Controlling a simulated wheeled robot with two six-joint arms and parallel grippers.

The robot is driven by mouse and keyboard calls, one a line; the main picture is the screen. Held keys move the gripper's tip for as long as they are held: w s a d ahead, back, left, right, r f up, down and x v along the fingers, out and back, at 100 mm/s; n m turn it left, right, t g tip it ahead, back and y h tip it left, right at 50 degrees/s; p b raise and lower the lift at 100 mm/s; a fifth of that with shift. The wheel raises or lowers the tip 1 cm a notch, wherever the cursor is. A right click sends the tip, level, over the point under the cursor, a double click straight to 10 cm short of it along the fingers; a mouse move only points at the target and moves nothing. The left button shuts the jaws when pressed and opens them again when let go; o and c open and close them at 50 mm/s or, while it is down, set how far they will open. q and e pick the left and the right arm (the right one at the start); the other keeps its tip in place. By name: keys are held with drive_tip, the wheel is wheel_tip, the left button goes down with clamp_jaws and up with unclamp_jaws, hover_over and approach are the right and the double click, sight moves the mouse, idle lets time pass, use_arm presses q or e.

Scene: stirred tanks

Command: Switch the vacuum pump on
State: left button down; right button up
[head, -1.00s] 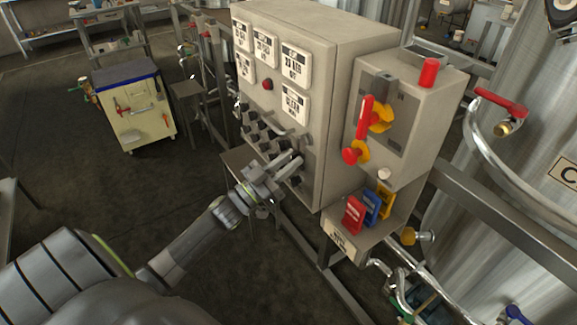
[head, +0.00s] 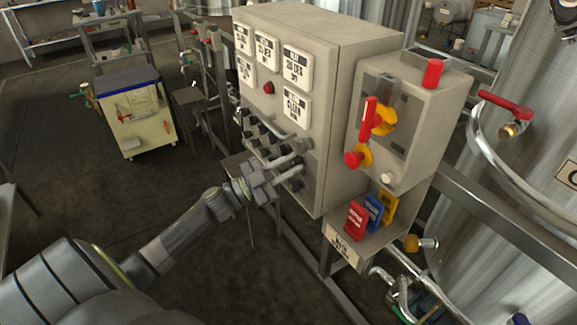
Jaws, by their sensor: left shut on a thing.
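A grey control cabinet (head: 325,90) stands in the middle of the head view. Its front has several white label plates (head: 297,65), a round red button or lamp (head: 268,88) and rows of black knobs (head: 252,142) low down. My left gripper (head: 289,172) is at the lower right of these rows, shut on a black knob that its fingers mostly hide. I cannot read which label belongs to the pump or tell the knob's setting. My right gripper is not in view.
A smaller grey box (head: 402,120) with a red-and-yellow switch (head: 372,122) adjoins the cabinet's right. Red, blue and yellow tags (head: 373,210) stand below it. A steel tank (head: 525,200) is at right.

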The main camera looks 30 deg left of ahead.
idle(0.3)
use_arm(q)
drive_tip(key=c, duration=1.5)
unclamp_jaws()
drive_tip(key=shift+s+a+f, duration=0.25)
drive_tip(key=shift+s+f, duration=0.05)
drive_tip(key=shift+s, duration=0.05)
drive_tip(key=b+v, duration=0.2)
drive_tip(key=v, duration=1.4)
drive_tip(key=shift+s+a+b, duration=0.15)
drive_tip(key=shift+b, duration=0.25)
